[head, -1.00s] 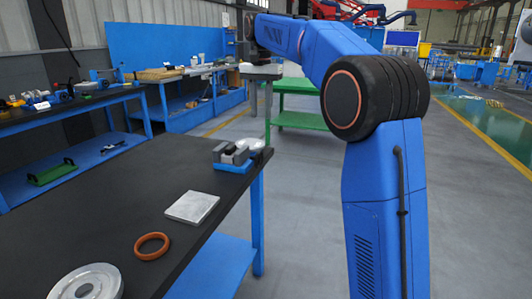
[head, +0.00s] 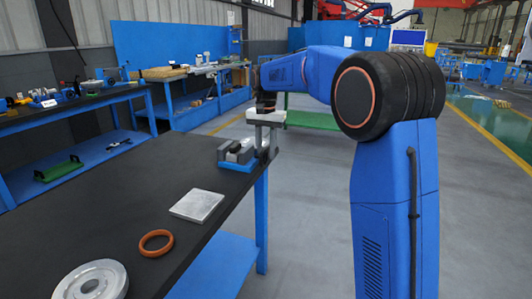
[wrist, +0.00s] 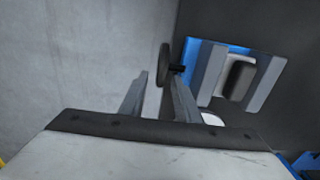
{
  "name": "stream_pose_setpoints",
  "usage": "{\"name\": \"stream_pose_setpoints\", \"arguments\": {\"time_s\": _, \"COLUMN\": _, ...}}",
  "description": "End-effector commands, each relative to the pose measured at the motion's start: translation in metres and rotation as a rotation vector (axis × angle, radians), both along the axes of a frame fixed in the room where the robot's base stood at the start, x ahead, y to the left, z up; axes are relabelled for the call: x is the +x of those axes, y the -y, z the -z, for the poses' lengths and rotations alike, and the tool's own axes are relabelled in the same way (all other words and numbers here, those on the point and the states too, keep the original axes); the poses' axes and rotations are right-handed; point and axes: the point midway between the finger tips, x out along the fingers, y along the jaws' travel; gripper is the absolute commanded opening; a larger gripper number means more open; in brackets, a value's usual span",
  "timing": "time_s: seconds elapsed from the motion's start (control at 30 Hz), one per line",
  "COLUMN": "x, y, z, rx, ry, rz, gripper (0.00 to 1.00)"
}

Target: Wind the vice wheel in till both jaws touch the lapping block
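The vice has a blue base (head: 234,166) and grey jaws, and stands at the far right corner of the dark bench. In the wrist view its left jaw (wrist: 207,76) and right jaw (wrist: 265,82) stand either side of the lapping block (wrist: 239,80), which looks dark with a pale part. The dark vice wheel (wrist: 164,64) sticks out left of the vice on a short shaft.
On the bench (head: 120,200) lie a square metal plate (head: 198,205), an orange ring (head: 156,242) and a round flanged metal part (head: 92,280). The bench's right edge runs close by the vice. Open floor (head: 310,210) lies to the right.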

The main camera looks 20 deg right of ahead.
Motion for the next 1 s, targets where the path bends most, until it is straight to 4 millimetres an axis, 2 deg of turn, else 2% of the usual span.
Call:
{"name": "stream_pose_setpoints", "arguments": {"time_s": 0.4, "x": 0.0000, "y": 0.0000, "z": 0.0071, "rx": 0.000, "ry": 0.001, "rz": 0.000, "gripper": 0.30}}
{"name": "stream_pose_setpoints", "arguments": {"time_s": 0.53, "x": 0.0000, "y": 0.0000, "z": 0.0070, "rx": 0.000, "ry": 0.001, "rz": 0.000, "gripper": 0.00}}
{"name": "stream_pose_setpoints", "arguments": {"time_s": 1.0, "x": -0.0020, "y": -0.0021, "z": 0.0045, "rx": -0.040, "ry": 0.056, "rz": -0.003, "gripper": 0.00}}
